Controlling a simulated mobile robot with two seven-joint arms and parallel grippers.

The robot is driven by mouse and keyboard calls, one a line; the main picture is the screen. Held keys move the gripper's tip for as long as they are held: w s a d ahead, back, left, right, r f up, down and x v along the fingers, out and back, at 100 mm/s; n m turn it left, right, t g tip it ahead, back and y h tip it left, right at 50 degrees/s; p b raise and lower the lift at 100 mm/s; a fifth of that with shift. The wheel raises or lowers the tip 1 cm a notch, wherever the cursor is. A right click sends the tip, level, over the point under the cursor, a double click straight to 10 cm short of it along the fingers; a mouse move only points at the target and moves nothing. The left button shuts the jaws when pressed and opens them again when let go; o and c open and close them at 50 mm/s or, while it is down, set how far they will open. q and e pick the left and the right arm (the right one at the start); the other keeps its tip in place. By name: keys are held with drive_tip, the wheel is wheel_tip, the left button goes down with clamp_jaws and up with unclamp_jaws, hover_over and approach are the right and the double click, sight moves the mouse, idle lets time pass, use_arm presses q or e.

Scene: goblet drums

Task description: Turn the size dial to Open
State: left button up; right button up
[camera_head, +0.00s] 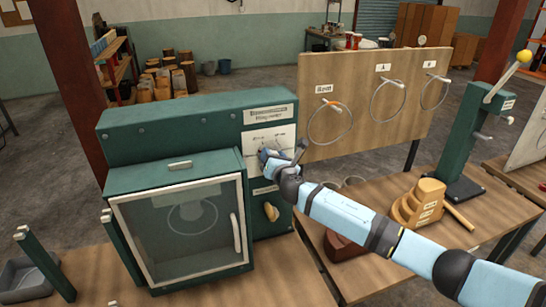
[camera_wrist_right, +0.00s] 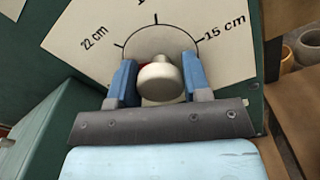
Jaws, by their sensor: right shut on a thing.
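The size dial is a pale round knob (camera_wrist_right: 160,84) on a white plate (camera_wrist_right: 228,58) marked "22 cm" at left and "15 cm" at right; a label at the top is cut off. No "Open" mark is readable. My right gripper (camera_head: 273,154) reaches the green machine's front panel. In the right wrist view its two blue fingers (camera_wrist_right: 158,78) stand on either side of the knob and are closed on it. A little red shows at the knob's upper left edge; where the dial points is unclear. My left gripper is not in view.
The green machine (camera_head: 160,128) has a glass-fronted door (camera_head: 150,235), shut, with a ring behind it. To the right are a board with rings (camera_head: 345,75), stepped wooden blocks (camera_head: 418,203) and a green lever stand (camera_head: 462,140).

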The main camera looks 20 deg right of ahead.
drive_tip(key=n, duration=0.3)
drive_tip(key=shift+n, duration=0.3)
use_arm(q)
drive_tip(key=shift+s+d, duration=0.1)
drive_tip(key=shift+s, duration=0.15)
use_arm(e)
drive_tip(key=shift+n, duration=0.5)
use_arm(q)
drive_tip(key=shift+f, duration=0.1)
use_arm(e)
drive_tip(key=o, duration=0.9)
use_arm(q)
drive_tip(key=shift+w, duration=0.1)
use_arm(e)
drive_tip(key=shift+s, duration=0.1)
